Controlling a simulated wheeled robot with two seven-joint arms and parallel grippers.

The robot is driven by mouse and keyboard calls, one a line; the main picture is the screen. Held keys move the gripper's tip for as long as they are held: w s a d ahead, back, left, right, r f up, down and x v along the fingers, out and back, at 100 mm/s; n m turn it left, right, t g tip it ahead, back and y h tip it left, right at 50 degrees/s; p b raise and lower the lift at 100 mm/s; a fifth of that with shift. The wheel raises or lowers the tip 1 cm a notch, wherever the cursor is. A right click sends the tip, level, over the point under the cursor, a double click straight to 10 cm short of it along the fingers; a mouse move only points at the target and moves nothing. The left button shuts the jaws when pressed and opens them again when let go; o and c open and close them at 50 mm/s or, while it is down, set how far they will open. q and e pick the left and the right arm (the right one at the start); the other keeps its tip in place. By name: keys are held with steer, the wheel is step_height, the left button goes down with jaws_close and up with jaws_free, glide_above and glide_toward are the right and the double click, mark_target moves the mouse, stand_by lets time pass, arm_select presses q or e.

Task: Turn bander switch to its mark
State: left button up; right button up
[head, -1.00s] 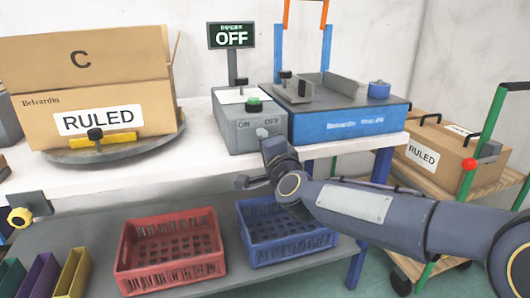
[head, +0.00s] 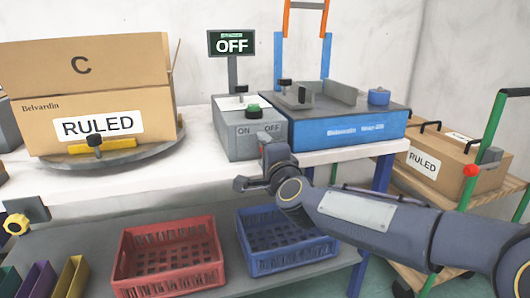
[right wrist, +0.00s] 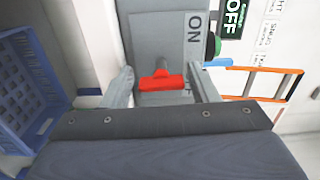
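The bander's grey control box (head: 236,147) stands on the white bench, with ON and OFF printed on its front. A sign above it (head: 231,42) reads OFF. In the right wrist view, the red switch handle (right wrist: 161,82) sits on the grey panel (right wrist: 160,38), close to the partly covered OFF lettering. My right gripper (right wrist: 162,88) is open, with one finger on each side of the handle and a gap to both. My left gripper is not in view.
A blue machine (head: 350,130) adjoins the box on the right. A cardboard box (head: 95,110) sits on a turntable at left. Red (head: 168,255) and blue (head: 283,240) crates lie on the shelf below. A cart with a box (head: 440,160) stands at right.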

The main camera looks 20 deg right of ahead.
steer(key=shift+o, duration=0.5)
steer(key=shift+s+r, duration=0.1)
steer(key=shift+s, duration=0.25)
steer(key=s+p, duration=0.1)
steer(key=s, duration=0.6)
steer(key=shift+d+p, duration=0.15)
steer(key=shift+p, duration=0.25)
steer(key=shift+s, duration=0.1)
